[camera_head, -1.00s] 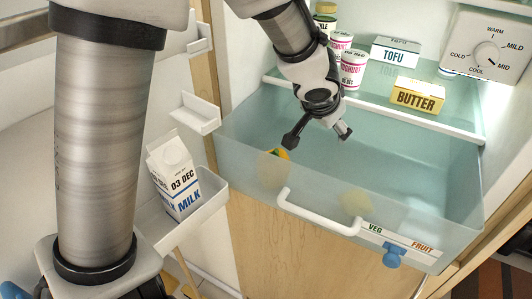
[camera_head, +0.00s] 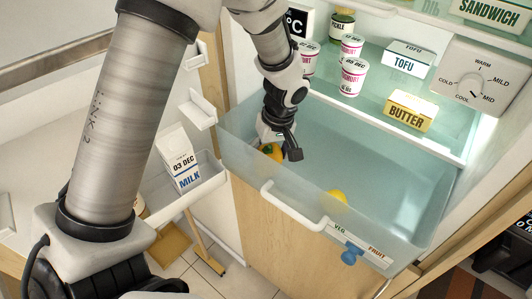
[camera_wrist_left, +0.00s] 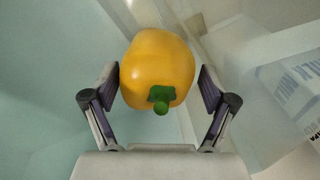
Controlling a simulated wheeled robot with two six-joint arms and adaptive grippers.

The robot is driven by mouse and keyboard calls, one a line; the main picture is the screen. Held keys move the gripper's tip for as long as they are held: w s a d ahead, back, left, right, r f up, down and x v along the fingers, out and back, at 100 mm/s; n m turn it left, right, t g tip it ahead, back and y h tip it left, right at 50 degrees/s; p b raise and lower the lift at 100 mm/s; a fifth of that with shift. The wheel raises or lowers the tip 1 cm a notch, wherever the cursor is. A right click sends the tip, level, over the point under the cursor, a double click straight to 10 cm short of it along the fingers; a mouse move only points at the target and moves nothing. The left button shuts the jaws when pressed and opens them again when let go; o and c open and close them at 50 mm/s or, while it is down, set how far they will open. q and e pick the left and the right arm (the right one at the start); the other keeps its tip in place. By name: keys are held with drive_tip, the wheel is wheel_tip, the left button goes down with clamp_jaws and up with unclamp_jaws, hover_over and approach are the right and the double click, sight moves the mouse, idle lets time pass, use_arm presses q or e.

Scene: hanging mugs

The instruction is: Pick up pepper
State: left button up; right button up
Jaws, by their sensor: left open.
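The yellow-orange pepper (camera_head: 268,151) lies in the left end of the open, see-through fridge drawer, partly hidden by my gripper and the drawer wall. In the left wrist view the pepper (camera_wrist_left: 157,62) fills the middle, with its green stem toward my palm. My left gripper (camera_head: 281,149) is open and reaches down into the drawer at the pepper. In the wrist view its fingers stand on either side of the pepper, with a small gap on each side. My right gripper is not in view.
The drawer (camera_head: 400,190) holds another yellow item (camera_head: 337,199) farther right. Its white handle (camera_head: 293,206) is at the front. A shelf above holds yoghurt (camera_head: 353,77), tofu (camera_head: 408,60) and butter (camera_head: 408,112). A milk carton (camera_head: 180,160) stands in the door rack at left.

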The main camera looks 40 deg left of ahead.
use_arm(q)
drive_tip(key=shift+w+f, duration=0.1)
drive_tip(key=shift+f, duration=0.75)
drive_tip(key=shift+a, duration=0.1)
drive_tip(key=c, duration=1)
drive_tip(key=shift+r, duration=0.1)
